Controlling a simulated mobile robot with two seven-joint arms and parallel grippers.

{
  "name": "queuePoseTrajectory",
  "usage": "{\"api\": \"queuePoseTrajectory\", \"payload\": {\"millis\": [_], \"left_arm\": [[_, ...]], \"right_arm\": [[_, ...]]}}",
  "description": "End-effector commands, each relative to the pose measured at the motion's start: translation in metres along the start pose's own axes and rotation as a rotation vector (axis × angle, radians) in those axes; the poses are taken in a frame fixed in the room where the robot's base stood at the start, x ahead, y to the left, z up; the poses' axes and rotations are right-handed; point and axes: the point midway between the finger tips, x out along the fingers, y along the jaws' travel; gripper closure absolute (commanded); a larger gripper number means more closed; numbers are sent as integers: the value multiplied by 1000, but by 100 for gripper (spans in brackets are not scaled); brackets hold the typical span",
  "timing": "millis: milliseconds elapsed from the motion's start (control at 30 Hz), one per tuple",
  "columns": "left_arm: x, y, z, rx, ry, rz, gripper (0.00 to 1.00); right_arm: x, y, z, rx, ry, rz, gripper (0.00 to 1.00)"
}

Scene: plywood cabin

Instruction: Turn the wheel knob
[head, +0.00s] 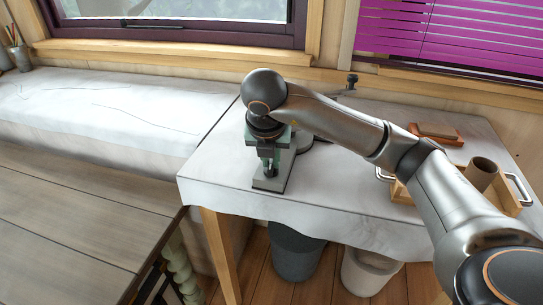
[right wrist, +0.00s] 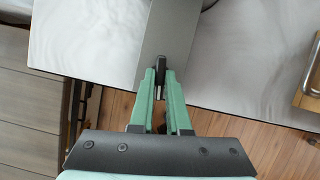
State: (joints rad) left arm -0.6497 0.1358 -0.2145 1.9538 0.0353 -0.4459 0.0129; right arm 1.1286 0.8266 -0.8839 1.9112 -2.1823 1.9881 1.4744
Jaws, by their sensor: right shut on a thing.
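My right gripper (head: 268,164) reaches down over a grey block-like device (head: 285,180) on the cloth-covered table. In the right wrist view, its two green fingers (right wrist: 160,78) are closed around a small dark peg, the knob (right wrist: 161,63), with one finger on each side. The device's flat grey top or face (right wrist: 170,35) lies just beyond the fingertips. The wheel itself is not clearly seen; my arm and gripper hide much of the device in the head view. My left gripper is in neither view.
The white-clothed table (head: 345,190) holds a wooden tray with a brown cylinder (head: 481,173) and a reddish block (head: 436,132) at right. Two bins (head: 296,250) stand under it. A plank table (head: 75,210) is at left. Cloth around the device's front is clear.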

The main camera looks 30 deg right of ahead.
Motion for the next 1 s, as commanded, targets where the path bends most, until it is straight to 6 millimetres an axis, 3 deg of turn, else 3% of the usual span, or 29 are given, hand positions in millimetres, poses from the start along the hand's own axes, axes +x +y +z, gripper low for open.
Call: {"api": "queuePoseTrajectory", "payload": {"millis": [500,1000], "left_arm": [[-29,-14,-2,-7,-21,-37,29],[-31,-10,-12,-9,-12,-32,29]], "right_arm": [[-3,2,1,323,1,-134,100],[0,3,0,388,1,-159,100]]}}
